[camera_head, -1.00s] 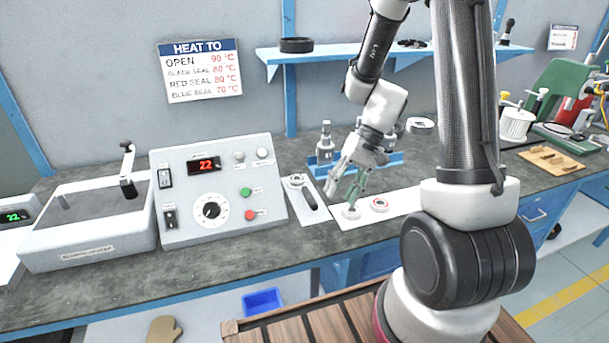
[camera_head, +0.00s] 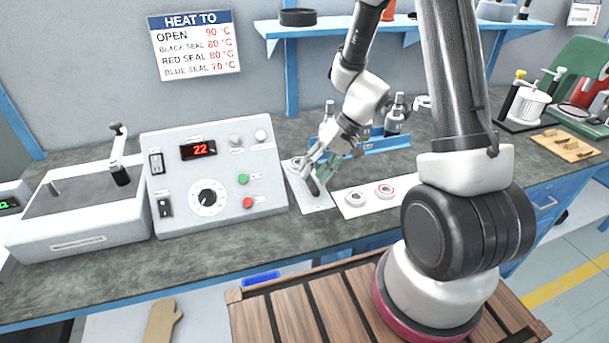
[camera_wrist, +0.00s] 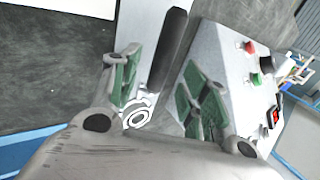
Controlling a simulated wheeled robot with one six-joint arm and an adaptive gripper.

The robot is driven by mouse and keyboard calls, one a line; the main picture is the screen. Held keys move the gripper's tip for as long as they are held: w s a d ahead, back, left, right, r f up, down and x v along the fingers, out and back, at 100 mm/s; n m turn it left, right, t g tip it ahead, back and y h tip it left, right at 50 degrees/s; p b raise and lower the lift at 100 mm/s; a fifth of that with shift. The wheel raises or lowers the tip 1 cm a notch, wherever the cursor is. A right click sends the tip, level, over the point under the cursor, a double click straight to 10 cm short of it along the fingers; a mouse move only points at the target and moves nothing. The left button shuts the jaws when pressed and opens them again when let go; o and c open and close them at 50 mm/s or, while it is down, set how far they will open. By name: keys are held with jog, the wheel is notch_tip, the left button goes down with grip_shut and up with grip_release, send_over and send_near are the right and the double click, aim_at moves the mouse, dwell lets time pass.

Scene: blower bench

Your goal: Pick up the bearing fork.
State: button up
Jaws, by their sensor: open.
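The bearing fork (camera_head: 314,187) lies on a light grey plate (camera_head: 318,205) on the bench, just right of the heater's control box. Its black handle (camera_wrist: 168,48) and metal ring-shaped head (camera_wrist: 137,114) show in the wrist view. My gripper (camera_head: 318,166) is open above the fork and covers part of it in the head view. In the wrist view my gripper (camera_wrist: 165,88) has its two green-padded fingers spread on either side of the fork, with nothing held. Whether the fingertips touch the plate I cannot tell.
The control box (camera_head: 214,185) with its dial and buttons stands close on the left. A white sheet (camera_head: 370,206) with two bearing rings lies to the right. A blue rack (camera_head: 385,146) with metal tools stands behind. The bench front is clear.

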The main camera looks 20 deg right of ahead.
jog(key=shift+x, duration=1.1)
jog(key=shift+c, duration=0.2)
grip_shut()
jog(key=shift+r, duration=0.15)
notch_tip(320, 180, up, 10)
